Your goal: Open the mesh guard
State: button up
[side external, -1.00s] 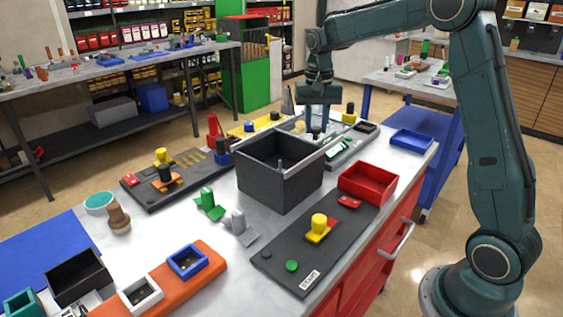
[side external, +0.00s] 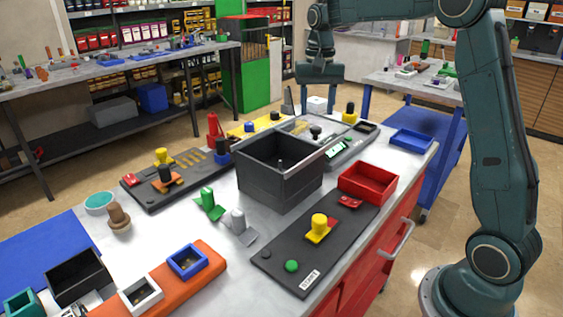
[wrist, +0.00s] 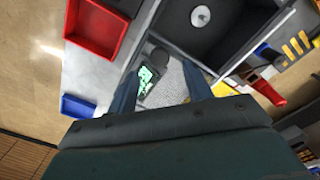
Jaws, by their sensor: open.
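My gripper (side external: 319,98) is open and empty, raised above the far end of the workbench. Its two fingers point down in the wrist view (wrist: 162,68), with a clear gap between them. A flat, greyish see-through panel (side external: 298,127), which looks like the mesh guard, lies behind the dark bin, with a black knob (side external: 316,132) near its front edge. A pale speckled surface (wrist: 174,84) shows between the fingers in the wrist view; I cannot tell for sure that it is the mesh. My gripper is above the panel and not touching it.
A dark open bin (side external: 275,185) stands just in front of the panel. A device with a lit green display (side external: 337,149) lies beside it. A white block (side external: 317,104) and a yellow-based black knob (side external: 349,113) are behind. Red (side external: 368,184) and blue (side external: 411,141) trays sit to the right.

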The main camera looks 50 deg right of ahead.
notch_tip(320, 180, up, 9)
dwell(0.5)
jog(key=s+a+r+n+t, duration=0.1)
jog(key=s+a+n, duration=0.1)
jog(key=s+a, duration=0.4)
jog(key=s+a+n+t, duration=0.2)
jog(key=s+a, duration=0.1)
jog(key=s, duration=0.4)
jog(key=s+a+f+n+t, duration=0.2)
jog(key=s+a+f+n, duration=0.2)
jog(key=s+f, duration=0.5)
jog(key=s+n, duration=0.1)
jog(key=s, duration=0.4)
jog(key=shift+s+a+t, duration=0.3)
jog(key=shift+s+a, duration=0.05)
jog(key=shift+a, duration=0.05)
